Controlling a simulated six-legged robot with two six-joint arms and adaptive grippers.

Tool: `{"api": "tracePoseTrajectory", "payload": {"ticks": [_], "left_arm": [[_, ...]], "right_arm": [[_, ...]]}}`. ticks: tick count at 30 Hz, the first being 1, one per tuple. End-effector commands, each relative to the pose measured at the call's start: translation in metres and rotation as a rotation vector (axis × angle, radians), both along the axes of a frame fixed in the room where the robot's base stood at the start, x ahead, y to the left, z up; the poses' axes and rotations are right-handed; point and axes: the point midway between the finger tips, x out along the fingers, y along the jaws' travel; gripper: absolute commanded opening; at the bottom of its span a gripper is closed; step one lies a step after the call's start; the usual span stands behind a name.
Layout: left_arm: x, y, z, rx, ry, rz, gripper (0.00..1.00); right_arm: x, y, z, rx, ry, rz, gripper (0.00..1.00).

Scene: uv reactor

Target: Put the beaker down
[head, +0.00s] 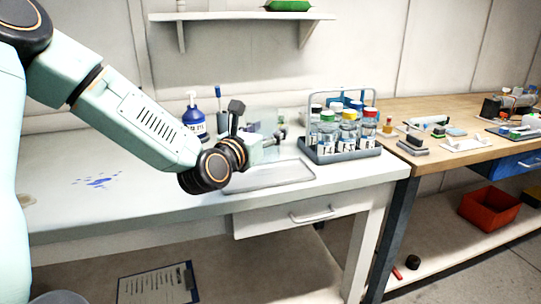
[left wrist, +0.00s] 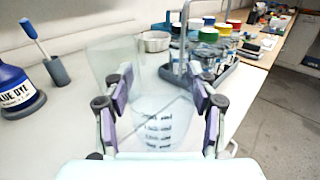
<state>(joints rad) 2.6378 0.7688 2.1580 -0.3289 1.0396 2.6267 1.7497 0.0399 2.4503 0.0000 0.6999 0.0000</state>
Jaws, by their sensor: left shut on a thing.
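The clear glass beaker (left wrist: 160,130) with dark graduation marks is between the purple-padded fingers of my left gripper (left wrist: 162,98) in the left wrist view. The gripper is shut on it. In the head view my left gripper (head: 262,143) is over the white bench, above the back of a shallow tray (head: 268,184). The beaker is hard to make out there, and I cannot tell whether its base touches anything. My right gripper is not in view.
Another clear glass vessel (left wrist: 112,62) stands just beyond the left finger. A blue dye bottle (head: 194,118) is behind my arm. A wire-handled rack (head: 342,155) of lidded jars stands right of the tray. The bench's front left is clear apart from a blue stain (head: 97,182).

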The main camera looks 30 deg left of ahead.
Motion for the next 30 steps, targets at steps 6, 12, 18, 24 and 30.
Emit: {"api": "tracePoseTrajectory", "payload": {"ticks": [6, 12, 18, 24, 30], "left_arm": [[0.001, -0.002, -0.017, 0.003, 0.000, -0.002, 0.25], [0.003, -0.004, -0.044, 0.004, 0.000, -0.003, 0.25], [0.004, -0.005, -0.043, 0.002, -0.003, -0.003, 0.25], [0.004, -0.005, -0.046, 0.002, -0.002, -0.003, 0.25], [0.003, -0.005, -0.047, 0.002, -0.001, -0.003, 0.67]], "right_arm": [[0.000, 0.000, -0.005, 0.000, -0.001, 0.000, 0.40], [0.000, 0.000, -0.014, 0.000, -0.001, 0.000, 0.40], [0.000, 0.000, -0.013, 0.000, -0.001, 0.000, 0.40], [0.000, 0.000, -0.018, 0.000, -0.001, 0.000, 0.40], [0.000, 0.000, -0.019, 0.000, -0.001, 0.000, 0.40]]}}
